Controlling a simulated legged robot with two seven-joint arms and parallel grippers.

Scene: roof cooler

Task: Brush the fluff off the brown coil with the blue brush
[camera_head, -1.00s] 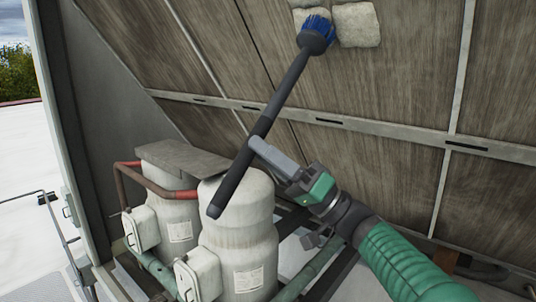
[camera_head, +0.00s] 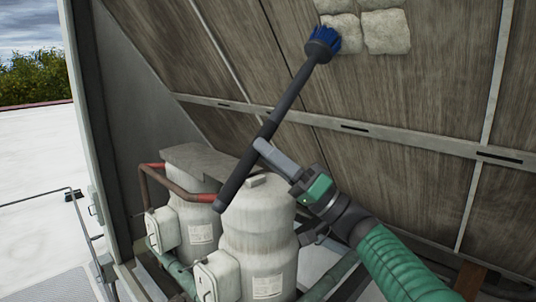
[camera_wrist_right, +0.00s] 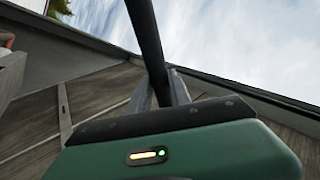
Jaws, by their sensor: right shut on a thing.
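The brown coil (camera_head: 410,100) is the large slanted panel with brown streaks. Pale fluff pads stick to its upper part: one at right (camera_head: 386,31), one left of it (camera_head: 340,33), and one cut by the top edge (camera_head: 335,5). My right gripper (camera_head: 266,146) is shut on the dark handle of the blue brush (camera_head: 290,95). The handle also passes between the fingers in the right wrist view (camera_wrist_right: 150,45). The blue bristles (camera_head: 325,38) overlap the lower left pad's left edge; whether they touch it is unclear. My left gripper is not in view.
White cylindrical tanks (camera_head: 258,235) with boxes and red-brown pipes (camera_head: 165,185) stand below the handle. A metal rail (camera_head: 375,132) crosses the coil. A grey side wall (camera_head: 130,120) bounds it at left, with open white roof beyond.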

